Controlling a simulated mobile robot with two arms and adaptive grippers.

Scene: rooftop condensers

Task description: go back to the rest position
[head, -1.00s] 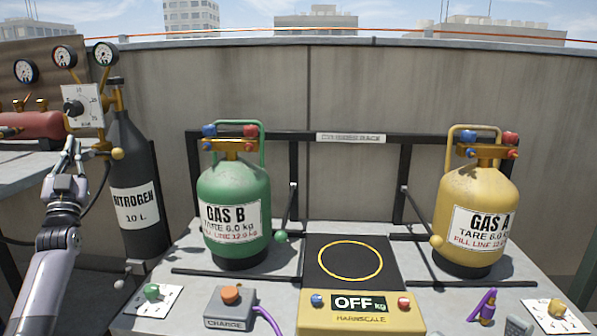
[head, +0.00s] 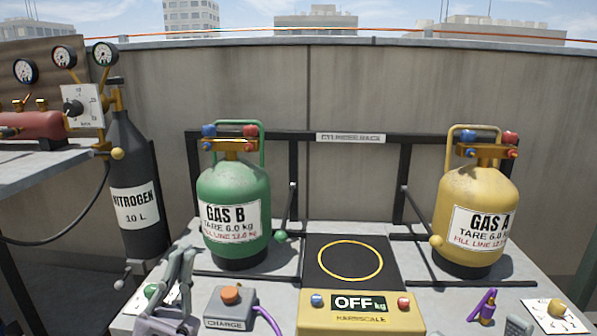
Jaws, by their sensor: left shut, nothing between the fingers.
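My left gripper (head: 184,254) is low in the head view, at the front left of the bench. It is shut and empty, with its fingers pointing up. It stands in front of the white card with the green knob (head: 151,291) and partly hides that card. It is left of the grey box with the orange button marked CHARGE (head: 230,308); I cannot tell whether it touches anything. My right gripper is not in view.
A green GAS B cylinder (head: 233,190) and a yellow GAS A cylinder (head: 476,205) stand on the bench, with a scale reading OFF (head: 359,303) between them. A black nitrogen cylinder (head: 133,170) and a gauge panel with a dial (head: 82,106) are at left.

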